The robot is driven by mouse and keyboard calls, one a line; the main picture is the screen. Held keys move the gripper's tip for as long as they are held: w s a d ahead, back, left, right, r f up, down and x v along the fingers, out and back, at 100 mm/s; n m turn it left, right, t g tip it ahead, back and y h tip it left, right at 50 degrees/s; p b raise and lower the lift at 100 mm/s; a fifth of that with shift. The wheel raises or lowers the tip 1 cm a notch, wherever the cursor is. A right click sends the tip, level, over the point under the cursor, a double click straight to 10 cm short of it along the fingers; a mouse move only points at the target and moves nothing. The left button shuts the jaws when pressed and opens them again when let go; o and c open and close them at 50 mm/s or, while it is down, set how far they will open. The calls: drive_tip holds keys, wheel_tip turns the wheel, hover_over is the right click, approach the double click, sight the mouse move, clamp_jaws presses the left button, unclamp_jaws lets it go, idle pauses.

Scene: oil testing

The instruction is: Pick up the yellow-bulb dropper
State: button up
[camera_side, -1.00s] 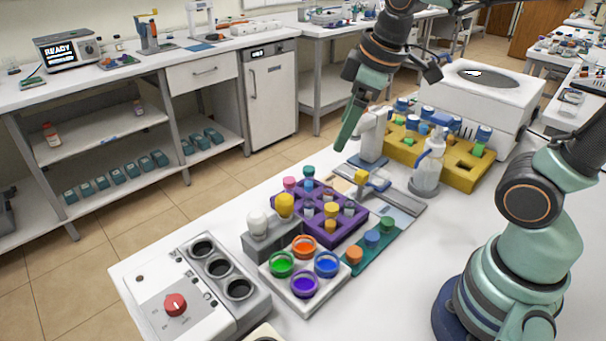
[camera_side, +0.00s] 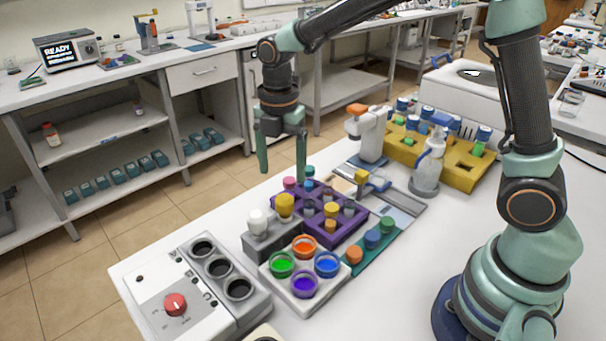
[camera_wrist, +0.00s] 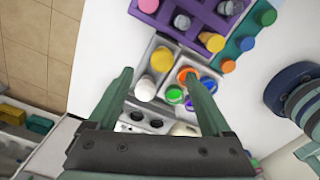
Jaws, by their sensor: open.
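The yellow-bulb dropper (camera_side: 285,204) stands upright in a grey holder (camera_side: 272,238), beside a white-bulb dropper (camera_side: 258,221). Only its yellow bulb shows; the part below is hidden in the holder. In the wrist view the yellow bulb (camera_wrist: 161,59) shows between my fingers, above the white bulb (camera_wrist: 145,90). My gripper (camera_side: 283,172) is open and empty, pointing down, above and behind the holder in the side view. It is apart from the dropper.
A purple rack (camera_side: 345,232) with several capped vials stands close behind the holder. A white tray (camera_side: 277,283) with coloured pots is in front. A grey-white device with a red knob (camera_side: 176,304) is at the left. A spray bottle (camera_side: 427,170) stands to the right.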

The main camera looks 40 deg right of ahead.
sight(284, 196)
drive_tip(key=f, duration=0.8)
drive_tip(key=shift+s+a+f, duration=0.1)
drive_tip(key=shift+s+f, duration=0.2)
drive_tip(key=shift+f, duration=0.05)
drive_tip(key=c, duration=0.8)
